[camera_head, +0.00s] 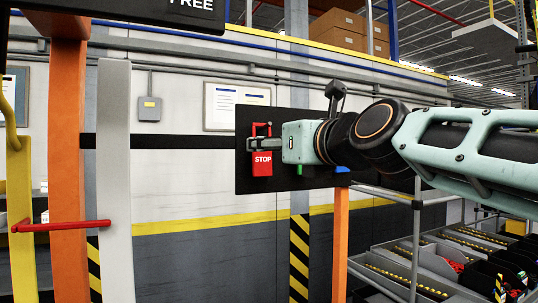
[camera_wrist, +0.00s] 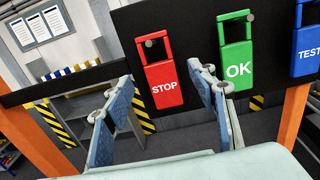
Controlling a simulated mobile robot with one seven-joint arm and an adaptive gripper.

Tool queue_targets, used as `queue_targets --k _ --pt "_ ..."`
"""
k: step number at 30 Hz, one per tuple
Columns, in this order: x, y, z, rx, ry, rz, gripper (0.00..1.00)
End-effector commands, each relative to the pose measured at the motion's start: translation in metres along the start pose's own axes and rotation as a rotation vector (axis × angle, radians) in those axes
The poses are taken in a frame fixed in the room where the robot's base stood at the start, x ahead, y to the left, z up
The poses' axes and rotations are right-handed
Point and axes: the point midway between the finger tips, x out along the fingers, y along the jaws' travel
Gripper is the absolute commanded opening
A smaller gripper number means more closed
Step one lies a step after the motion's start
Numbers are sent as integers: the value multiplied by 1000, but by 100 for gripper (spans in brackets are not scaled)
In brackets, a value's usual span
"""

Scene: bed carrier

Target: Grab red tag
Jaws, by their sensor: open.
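The red STOP tag (camera_head: 262,164) hangs by its red loop handle from a peg on a black board (camera_head: 244,180). In the wrist view the red tag (camera_wrist: 166,86) hangs upright from a round peg, tilted in the picture. My gripper (camera_wrist: 160,86) is open, with one blue-padded finger to each side of the tag in that view. Nothing is between the pads that I can tell is held. In the head view my gripper (camera_head: 262,143) overlaps the tag's upper part. Whether the fingers touch the tag, or how far off they are, I cannot tell.
A green OK tag (camera_wrist: 236,62) hangs close to the right of the red one, just beyond my right finger. A blue TEST tag (camera_wrist: 309,48) hangs farther right. An orange post (camera_head: 340,240) supports the board. Bins (camera_head: 420,275) stand at lower right.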

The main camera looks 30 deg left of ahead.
Motion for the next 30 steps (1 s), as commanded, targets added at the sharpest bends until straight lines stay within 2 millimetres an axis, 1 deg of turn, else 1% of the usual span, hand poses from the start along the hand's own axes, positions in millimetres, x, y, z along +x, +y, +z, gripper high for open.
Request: queue_targets --k 6,18,30 --pt "13 3 4 -1 -1 2 52" --pt "29 2 3 2 0 1 52" --pt "34 1 2 0 0 -2 52"
